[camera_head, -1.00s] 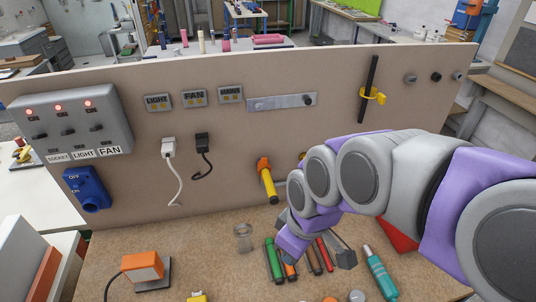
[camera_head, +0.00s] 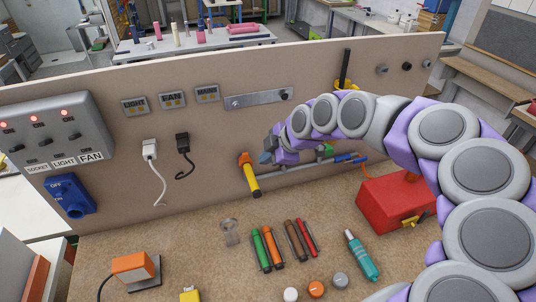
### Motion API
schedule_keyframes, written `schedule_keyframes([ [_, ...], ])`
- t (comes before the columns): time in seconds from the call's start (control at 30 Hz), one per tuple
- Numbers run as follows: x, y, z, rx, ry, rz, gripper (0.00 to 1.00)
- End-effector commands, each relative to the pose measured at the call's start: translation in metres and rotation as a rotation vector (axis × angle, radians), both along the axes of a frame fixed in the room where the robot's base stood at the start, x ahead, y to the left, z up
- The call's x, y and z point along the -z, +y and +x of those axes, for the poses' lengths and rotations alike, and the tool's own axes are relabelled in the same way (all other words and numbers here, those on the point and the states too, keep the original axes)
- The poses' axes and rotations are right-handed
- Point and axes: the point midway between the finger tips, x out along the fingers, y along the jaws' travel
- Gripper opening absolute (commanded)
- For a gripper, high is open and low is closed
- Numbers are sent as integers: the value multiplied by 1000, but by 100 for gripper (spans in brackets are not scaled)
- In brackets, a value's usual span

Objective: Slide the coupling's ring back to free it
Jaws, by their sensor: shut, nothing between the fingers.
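A grey pipe (camera_head: 300,171) runs low along the board. At its right end is a blue part (camera_head: 350,158), apparently the coupling, with an orange hose (camera_head: 363,170) beyond it. The ring is too small to make out. A green part (camera_head: 325,149) sits on the pipe just left of the blue part. My gripper (camera_head: 267,150) is shut and empty, left of the coupling, in front of the board near the yellow-and-orange tool. Whether it touches anything cannot be told. My wrist partly covers the board behind it.
A yellow-and-orange tool (camera_head: 251,178) is at the board's lower edge. A red box (camera_head: 395,203) stands at right on the bench.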

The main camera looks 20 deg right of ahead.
Motion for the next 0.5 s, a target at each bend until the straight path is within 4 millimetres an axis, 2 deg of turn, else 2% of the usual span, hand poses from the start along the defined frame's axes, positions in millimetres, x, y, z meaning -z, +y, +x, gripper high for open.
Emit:
schedule_keyframes([
  [0.03,12,5,4,-3,6,-1,0],
  [0.33,59,26,32,-1,4,0,0],
  [0.5,56,26,51,2,0,2,0],
])
